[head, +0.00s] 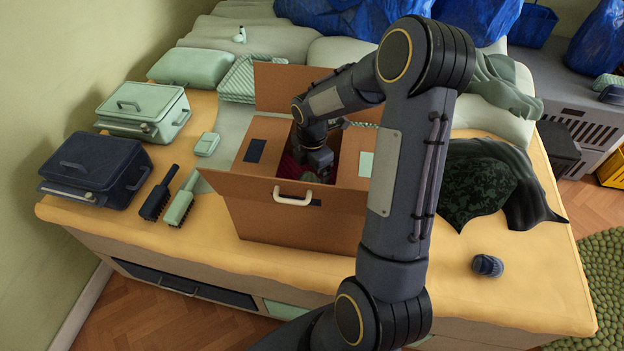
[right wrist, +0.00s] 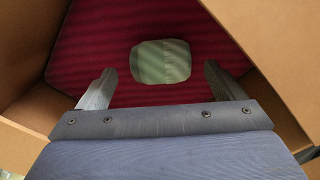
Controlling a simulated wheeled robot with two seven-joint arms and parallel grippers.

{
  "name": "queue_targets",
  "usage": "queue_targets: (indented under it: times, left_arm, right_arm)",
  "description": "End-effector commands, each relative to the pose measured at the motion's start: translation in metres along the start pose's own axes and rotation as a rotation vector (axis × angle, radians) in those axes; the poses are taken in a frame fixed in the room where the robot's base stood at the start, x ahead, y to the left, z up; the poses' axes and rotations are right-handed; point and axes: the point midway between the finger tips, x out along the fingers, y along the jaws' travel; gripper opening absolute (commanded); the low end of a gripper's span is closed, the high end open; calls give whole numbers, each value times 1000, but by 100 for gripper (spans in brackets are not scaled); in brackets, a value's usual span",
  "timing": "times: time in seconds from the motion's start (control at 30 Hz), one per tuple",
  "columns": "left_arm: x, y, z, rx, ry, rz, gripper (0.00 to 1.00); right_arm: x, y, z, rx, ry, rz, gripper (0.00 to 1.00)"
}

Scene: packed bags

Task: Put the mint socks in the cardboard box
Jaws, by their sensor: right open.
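The cardboard box (head: 290,222) stands open on the bed, its flaps raised. My right gripper (head: 318,172) reaches down inside it. In the right wrist view, a rounded mint bundle, which looks like the mint socks (right wrist: 161,62), lies on a dark red surface inside the box. My right gripper (right wrist: 158,76) is open, with one finger to each side below the bundle and a visible gap around it. The bundle is apart from both fingers. In the head view the box front and my arm hide it. My left gripper is not in view.
A navy rolled bundle (head: 487,265) and a dark cloth (head: 490,185) lie right of the box. Two brushes (head: 180,205), a navy case (head: 95,170) and a mint case (head: 143,110) are on the left. Blue bags (head: 350,15) are behind. The bed's front right is mostly clear.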

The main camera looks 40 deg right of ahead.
Motion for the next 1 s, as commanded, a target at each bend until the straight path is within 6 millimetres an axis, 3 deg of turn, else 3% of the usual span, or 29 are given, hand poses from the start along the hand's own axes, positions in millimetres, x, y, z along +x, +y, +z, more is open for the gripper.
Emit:
queue_targets:
  times: [0.2,0.4,1.0]
  left_arm:
    - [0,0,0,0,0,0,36]
    - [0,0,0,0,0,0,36]
    - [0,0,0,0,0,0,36]
  right_arm:
    - [-48,1,0,-1,-1,5,89]
    - [-71,0,0,-2,-1,2,89]
    - [-75,0,0,-2,0,0,89]
